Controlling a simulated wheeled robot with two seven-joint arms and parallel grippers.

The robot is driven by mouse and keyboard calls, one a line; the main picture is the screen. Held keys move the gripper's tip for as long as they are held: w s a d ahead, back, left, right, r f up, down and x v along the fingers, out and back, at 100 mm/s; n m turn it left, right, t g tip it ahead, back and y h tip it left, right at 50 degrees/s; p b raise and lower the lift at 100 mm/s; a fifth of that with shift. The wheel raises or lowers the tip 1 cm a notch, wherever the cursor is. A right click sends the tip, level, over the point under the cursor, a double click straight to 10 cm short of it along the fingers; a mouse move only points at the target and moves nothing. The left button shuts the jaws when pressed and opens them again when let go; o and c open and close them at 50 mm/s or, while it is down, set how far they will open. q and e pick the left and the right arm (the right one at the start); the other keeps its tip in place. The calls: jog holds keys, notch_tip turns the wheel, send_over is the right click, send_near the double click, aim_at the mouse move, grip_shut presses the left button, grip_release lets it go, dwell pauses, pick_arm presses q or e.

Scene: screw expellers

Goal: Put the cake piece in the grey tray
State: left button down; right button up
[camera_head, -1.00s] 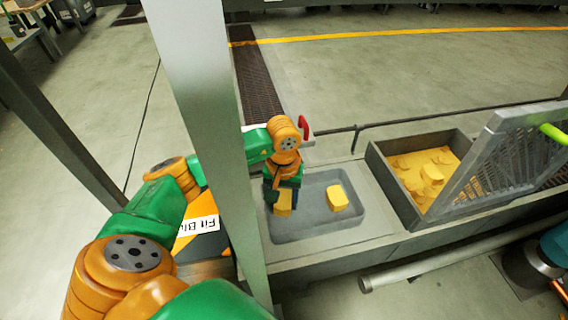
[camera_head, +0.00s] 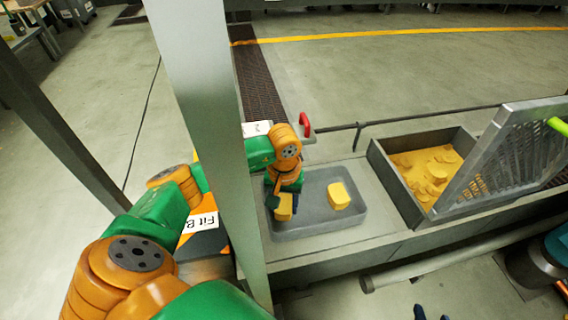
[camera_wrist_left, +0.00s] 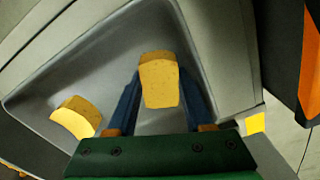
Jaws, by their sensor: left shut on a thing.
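The grey tray (camera_head: 318,223) is a shallow basin in the bench, left of the crumb bin. My left gripper (camera_head: 284,204) is over the tray's left end and is shut on a yellow cake piece (camera_head: 283,212). In the left wrist view, the held cake piece (camera_wrist_left: 160,82) sits between the two blue fingers. I cannot tell whether it touches the tray floor. A second yellow cake piece (camera_head: 339,195) lies in the tray to the right, apart from the gripper. Two dark blue tips at the bottom edge seem to be my right gripper (camera_head: 432,314); the rest is cut off.
A bin (camera_head: 377,169) of yellow pieces stands right of the tray, with a raised slatted grate (camera_head: 520,150) beside it. A grey post (camera_head: 208,120) stands in front of my left arm. A red handle (camera_head: 305,124) is behind the tray. The tray's middle is free.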

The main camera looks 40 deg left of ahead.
aim_at(284, 204)
pick_arm(q)
jog(key=c, duration=0.6)
grip_release()
pick_arm(e)
jog(key=shift+w+a+r, duration=0.1)
jog(key=shift+w+r, duration=0.15)
jog(key=shift+r, duration=0.05)
pick_arm(q)
notch_tip(284, 204, up, 3)
jog(key=shift+f+p, duration=0.15)
jog(key=shift+p, duration=0.5)
notch_tip(284, 204, up, 3)
jog(key=shift+p, duration=0.65)
pick_arm(e)
jog(key=s+d+f+g+h, duration=0.1)
jog(key=s+d+f+g, duration=0.2)
jog(key=s+f+g, duration=0.5)
pick_arm(q)
notch_tip(284, 204, up, 6)
jog(key=shift+r+p, duration=0.25)
jog(key=shift+p, duration=0.8)
pick_arm(e)
jog(key=shift+t, duration=0.8)
jog(key=f, duration=0.1)
jog(key=s+f, duration=0.1)
jog(key=f, duration=0.2)
jog(key=shift+s+a+f, duration=0.1)
jog(key=shift+s+f, duration=0.1)
jog(key=shift+s, duration=0.15)
